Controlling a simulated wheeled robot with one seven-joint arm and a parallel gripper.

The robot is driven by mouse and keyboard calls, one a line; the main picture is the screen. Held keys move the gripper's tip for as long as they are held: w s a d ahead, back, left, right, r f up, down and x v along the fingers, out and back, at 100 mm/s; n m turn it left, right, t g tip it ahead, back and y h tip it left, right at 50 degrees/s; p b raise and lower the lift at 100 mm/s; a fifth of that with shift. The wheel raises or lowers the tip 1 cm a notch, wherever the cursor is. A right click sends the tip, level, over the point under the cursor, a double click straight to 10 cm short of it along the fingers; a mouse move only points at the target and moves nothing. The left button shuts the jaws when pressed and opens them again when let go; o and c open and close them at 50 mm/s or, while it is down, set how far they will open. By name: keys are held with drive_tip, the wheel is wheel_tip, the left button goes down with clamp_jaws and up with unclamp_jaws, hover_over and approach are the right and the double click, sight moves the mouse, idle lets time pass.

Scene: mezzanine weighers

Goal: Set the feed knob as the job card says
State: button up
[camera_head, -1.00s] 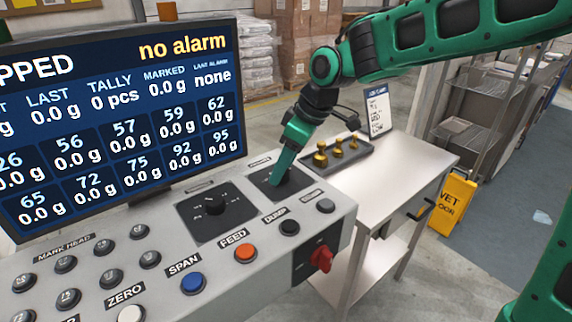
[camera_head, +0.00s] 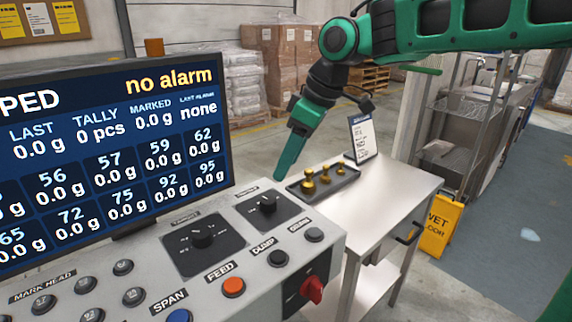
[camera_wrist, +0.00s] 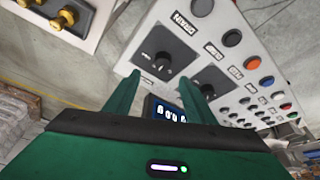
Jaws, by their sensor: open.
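Two black knobs on dark dial plates sit on the grey console (camera_head: 330,240): a right knob (camera_head: 267,206) and a left knob (camera_head: 203,237). Their small labels are too blurred to read surely, so I cannot tell which is the feed knob.
An orange FEED button (camera_head: 233,287), a black DUMP button (camera_head: 278,258) and a red switch (camera_head: 312,289) are on the console. The display (camera_head: 110,150) stands behind. A dark tray (camera_head: 325,184) with brass weights sits on the table, near my gripper. A yellow wet-floor sign (camera_head: 440,227) stands right.

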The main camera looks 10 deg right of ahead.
sight(269, 199)
drive_tip(key=shift+n+g, duration=0.3)
drive_tip(key=shift+n, duration=0.5)
drive_tip(key=x, duration=1)
drive_tip(key=shift+w+a+f, duration=0.1)
drive_tip(key=shift+a+f, duration=0.15)
drive_tip(key=shift+a, duration=0.05)
